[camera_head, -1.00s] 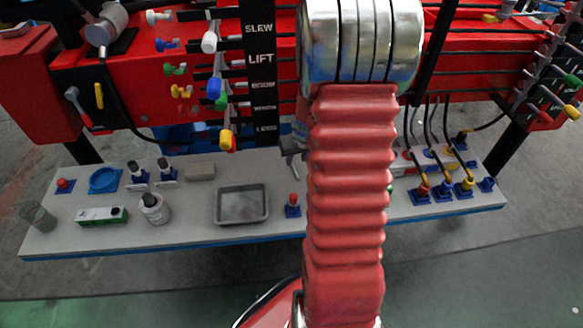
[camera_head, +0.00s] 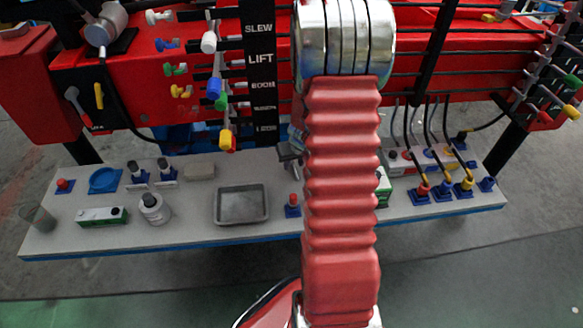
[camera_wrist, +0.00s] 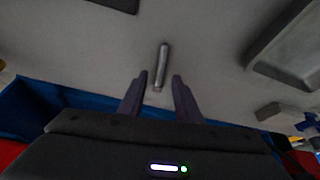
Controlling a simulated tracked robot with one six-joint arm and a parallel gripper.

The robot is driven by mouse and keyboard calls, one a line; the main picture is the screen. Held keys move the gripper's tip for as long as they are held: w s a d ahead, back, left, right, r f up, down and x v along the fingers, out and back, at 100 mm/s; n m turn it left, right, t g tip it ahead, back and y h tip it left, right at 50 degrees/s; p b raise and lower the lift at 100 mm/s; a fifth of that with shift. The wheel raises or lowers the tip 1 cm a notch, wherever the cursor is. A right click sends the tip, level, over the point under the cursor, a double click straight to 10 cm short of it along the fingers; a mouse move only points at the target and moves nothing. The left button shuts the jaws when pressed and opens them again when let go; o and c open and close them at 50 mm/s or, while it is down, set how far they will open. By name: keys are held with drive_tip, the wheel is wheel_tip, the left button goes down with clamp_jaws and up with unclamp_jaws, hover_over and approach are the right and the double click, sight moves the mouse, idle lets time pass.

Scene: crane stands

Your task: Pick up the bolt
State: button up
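A slim grey bolt (camera_wrist: 161,66) lies on the grey table top in the wrist view, pointing away from the camera. My gripper (camera_wrist: 158,80) is open, with one dark finger on each side of the bolt's near end. There are gaps between the bolt and both fingers, and nothing is held. How high the fingertips are above the table is hard to tell. In the head view my red bellows-covered arm stands in front of this area, and I cannot make out the bolt there.
A grey tray (camera_head: 241,221) is on the table left of my arm; its rim also shows in the wrist view (camera_wrist: 262,48). A red-topped button (camera_head: 293,205) stands beside my arm. A green-and-white box (camera_head: 384,188) is partly hidden behind it. The red crane with levers (camera_head: 228,140) rises behind.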

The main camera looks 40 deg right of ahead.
drive_tip(key=shift+w+d+f, duration=0.1)
drive_tip(key=shift+w+f, duration=0.15)
drive_tip(key=shift+f, duration=0.45)
drive_tip(key=shift+c, duration=0.2)
clamp_jaws()
drive_tip(key=shift+s+f, duration=0.1)
idle(1.3)
